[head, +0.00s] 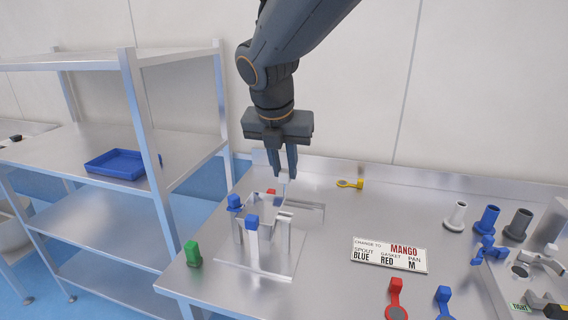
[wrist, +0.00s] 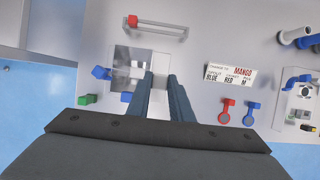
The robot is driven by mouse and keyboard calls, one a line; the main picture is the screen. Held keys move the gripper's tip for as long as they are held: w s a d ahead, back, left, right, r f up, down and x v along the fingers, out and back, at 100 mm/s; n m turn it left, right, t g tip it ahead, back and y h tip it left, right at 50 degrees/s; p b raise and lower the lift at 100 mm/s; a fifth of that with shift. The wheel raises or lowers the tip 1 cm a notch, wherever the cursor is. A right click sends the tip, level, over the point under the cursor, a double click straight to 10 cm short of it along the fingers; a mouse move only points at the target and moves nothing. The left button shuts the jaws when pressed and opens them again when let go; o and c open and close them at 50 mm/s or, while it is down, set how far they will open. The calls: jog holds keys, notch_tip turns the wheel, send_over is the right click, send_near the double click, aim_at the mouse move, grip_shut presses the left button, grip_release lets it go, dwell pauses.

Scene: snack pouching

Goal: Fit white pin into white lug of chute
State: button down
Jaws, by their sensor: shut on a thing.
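My gripper (head: 285,172) points down above the chute (head: 262,232), a metal frame standing on a bright plate at the left of the table. Its fingers are shut on a small pale piece, which looks like the white pin (head: 284,179). The pale piece also shows between the fingertips in the wrist view (wrist: 160,81). A pale-topped post (head: 285,215) on the chute's right side may be the white lug; I cannot tell for sure. The fingers hide part of the chute in the wrist view.
A green pin (head: 193,254) stands left of the plate. A sign (head: 390,254) lies right of it, with red (head: 396,300) and blue (head: 444,301) tagged pieces in front. A yellow piece (head: 351,184) lies behind. Several spouts (head: 487,220) stand at the right.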

aim_at(284, 175)
jog(key=shift+w+d+p, duration=0.1)
jog(key=shift+p, duration=0.3)
jog(key=shift+f+b, duration=0.65)
jog(key=shift+f, duration=1.5)
jog(key=shift+p, duration=1)
jog(key=shift+f+b, duration=1.4)
jog(key=shift+f, duration=1.35)
jog(key=c, duration=1.5)
grip_release()
jog(key=shift+b+v, duration=0.3)
jog(key=shift+v, duration=3.65)
jog(key=shift+d, duration=0.1)
